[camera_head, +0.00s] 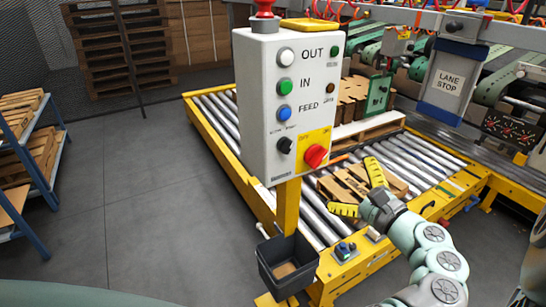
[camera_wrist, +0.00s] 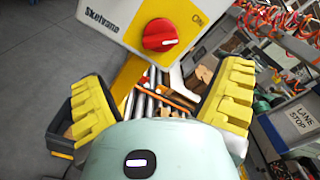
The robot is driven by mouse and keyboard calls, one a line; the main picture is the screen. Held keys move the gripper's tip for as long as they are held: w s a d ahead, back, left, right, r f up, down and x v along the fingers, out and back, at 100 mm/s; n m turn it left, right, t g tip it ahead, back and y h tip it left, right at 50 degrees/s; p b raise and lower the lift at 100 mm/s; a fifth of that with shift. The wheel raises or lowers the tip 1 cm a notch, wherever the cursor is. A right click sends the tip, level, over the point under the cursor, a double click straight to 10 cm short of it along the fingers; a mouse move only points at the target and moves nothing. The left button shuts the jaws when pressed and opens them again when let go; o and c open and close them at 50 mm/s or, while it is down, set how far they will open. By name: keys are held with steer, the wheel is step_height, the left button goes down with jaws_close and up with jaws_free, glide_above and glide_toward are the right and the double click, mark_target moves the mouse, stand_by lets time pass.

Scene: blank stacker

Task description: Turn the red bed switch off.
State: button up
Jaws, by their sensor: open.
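The red switch (camera_head: 315,156) is a rotary knob on a yellow plate at the lower right of the grey control box (camera_head: 262,120). In the wrist view the red switch (camera_wrist: 160,35) sits above centre, with a short white mark on its face. My gripper (camera_head: 360,190) has yellow ribbed fingers and is to the right of and below the switch, apart from it. In the wrist view my gripper (camera_wrist: 163,98) is wide open and empty, with the switch beyond the gap between the fingers. The lettering around the knob is partly unreadable.
The box also carries white, green and blue buttons, a black knob (camera_head: 285,145) and a red top button (camera_head: 264,7). A dark bin (camera_head: 287,262) hangs below it. A roller conveyor (camera_head: 225,115) with wooden pallets runs behind.

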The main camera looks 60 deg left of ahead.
mark_target(320, 160)
steer(key=a, duration=1)
steer(key=shift+w+a, duration=0.3)
steer(key=shift+w, duration=0.05)
steer(key=c, duration=1.2)
